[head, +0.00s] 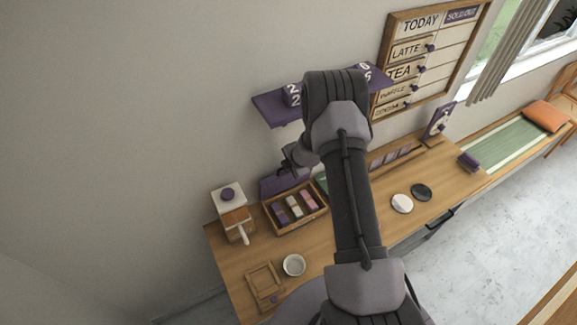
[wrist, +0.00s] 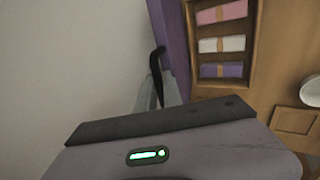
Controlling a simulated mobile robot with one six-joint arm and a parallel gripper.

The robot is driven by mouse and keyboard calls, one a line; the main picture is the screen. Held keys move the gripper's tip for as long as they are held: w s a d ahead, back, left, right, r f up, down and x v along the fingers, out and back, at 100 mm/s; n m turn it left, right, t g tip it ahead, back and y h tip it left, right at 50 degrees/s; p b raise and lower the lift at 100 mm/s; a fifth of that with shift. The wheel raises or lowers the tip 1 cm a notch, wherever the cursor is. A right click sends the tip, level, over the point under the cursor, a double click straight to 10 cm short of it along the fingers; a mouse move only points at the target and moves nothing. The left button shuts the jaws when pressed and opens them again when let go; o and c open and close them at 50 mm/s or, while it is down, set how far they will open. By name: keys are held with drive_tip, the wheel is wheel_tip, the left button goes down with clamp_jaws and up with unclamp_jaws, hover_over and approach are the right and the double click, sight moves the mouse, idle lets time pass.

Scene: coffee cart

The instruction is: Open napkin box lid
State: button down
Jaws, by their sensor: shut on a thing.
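The wooden napkin box (head: 302,222) sits on the counter at the wall side. Pink, white and purple napkin bundles show in its compartments. Its purple lid (head: 272,186) stands raised along the back edge, by the wall. In the wrist view the lid (wrist: 177,38) is a purple strip left of the open box (wrist: 251,50). My gripper (head: 289,163) is above the box at the lid, shut on the lid's edge. A dark finger of the gripper (wrist: 157,80) shows beside the lid; the exact contact is partly hidden.
A white-topped dispenser (head: 228,197) stands left of the box. A white bowl (head: 293,265) and a wooden tray (head: 263,284) are in front.

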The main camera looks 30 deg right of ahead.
drive_tip(key=c, duration=1.5)
unclamp_jaws()
drive_tip(key=shift+r, duration=0.1)
drive_tip(key=p+v, duration=0.1)
drive_tip(key=v, duration=1.6)
drive_tip(key=shift+s+p, duration=0.2)
drive_tip(key=shift+p, duration=0.2)
